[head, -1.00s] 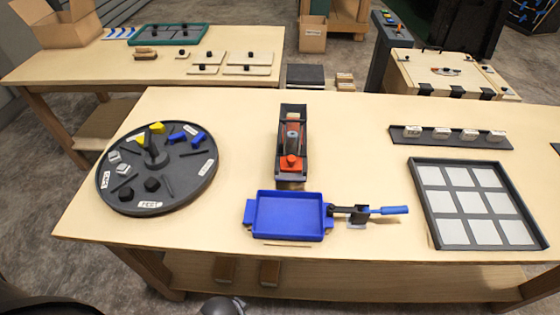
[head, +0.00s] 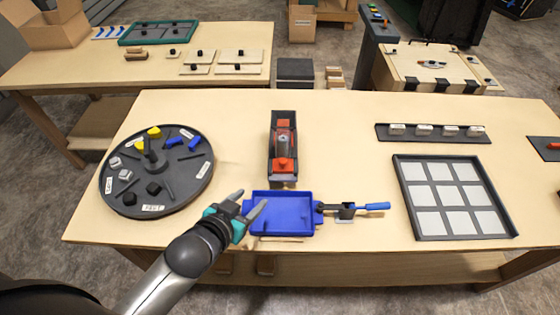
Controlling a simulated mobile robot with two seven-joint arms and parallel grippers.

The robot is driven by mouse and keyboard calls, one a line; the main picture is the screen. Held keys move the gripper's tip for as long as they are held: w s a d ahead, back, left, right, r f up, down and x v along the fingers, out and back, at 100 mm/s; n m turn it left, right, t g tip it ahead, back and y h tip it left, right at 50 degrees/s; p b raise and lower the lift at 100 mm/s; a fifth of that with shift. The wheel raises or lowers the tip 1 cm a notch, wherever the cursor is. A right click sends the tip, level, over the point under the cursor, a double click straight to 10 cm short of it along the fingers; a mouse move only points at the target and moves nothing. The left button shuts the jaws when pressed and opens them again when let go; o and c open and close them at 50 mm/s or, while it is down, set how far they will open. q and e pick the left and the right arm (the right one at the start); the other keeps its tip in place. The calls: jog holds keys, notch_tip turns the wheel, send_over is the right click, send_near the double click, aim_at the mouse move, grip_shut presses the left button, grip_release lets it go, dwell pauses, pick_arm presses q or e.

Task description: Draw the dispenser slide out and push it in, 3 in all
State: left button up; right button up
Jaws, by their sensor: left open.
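The dispenser (head: 272,178) stands on the middle of the near table, a dark upright-walled box with an orange-red slide (head: 284,163) at its front. A blue tray (head: 282,228) sits directly in front of it. My left gripper (head: 251,203) is open and empty, at the left edge of the blue tray, with its fingers pointing up toward the dispenser. It is apart from the slide, to its lower left. My right gripper is not in view.
A dark round turntable (head: 192,192) with yellow, blue, grey and black pieces lies left. A blue-handled lever (head: 372,206) adjoins the tray's right side. A panelled frame (head: 401,195) and a rack of white blocks (head: 384,132) lie right. Bare tabletop separates turntable and dispenser.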

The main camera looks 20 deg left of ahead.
pick_arm(q)
jog(key=w+r+t+h, duration=0.1)
jog(key=w+t, duration=0.1)
jog(key=b, duration=0.2)
send_near(282, 162)
jog(key=x, duration=0.8)
jog(key=shift+w+f, duration=0.1)
jog(key=shift+w, duration=0.2)
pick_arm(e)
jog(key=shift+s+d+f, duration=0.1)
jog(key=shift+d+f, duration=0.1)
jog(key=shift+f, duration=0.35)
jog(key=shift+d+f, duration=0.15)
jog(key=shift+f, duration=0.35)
pick_arm(q)
jog(key=shift+c, duration=0.2)
jog(key=shift+m, duration=0.3)
grip_shut()
